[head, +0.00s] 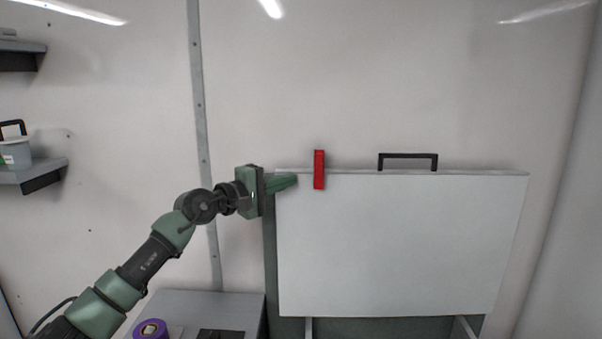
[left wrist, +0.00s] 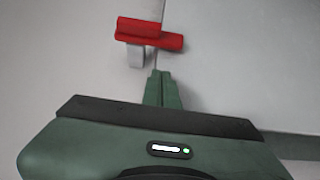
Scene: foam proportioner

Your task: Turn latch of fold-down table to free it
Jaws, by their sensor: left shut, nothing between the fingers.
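The fold-down table (head: 400,245) is a white panel standing upright against the wall. The red latch (head: 319,170) stands vertically across its top edge, left of the middle. The latch also shows in the left wrist view (left wrist: 150,34), just beyond the fingertips, with a small light block under it. My left gripper (head: 296,180) is shut and empty at the panel's top left corner, pointing right towards the latch. A small gap separates the fingertips (left wrist: 160,72) from the latch. My right gripper is not in view.
A black handle (head: 408,156) sits on the panel's top edge, right of the latch. A grey cabinet top (head: 200,303) below left carries a purple round object (head: 151,329). Shelves (head: 40,175) hang at far left. The wall above the panel is clear.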

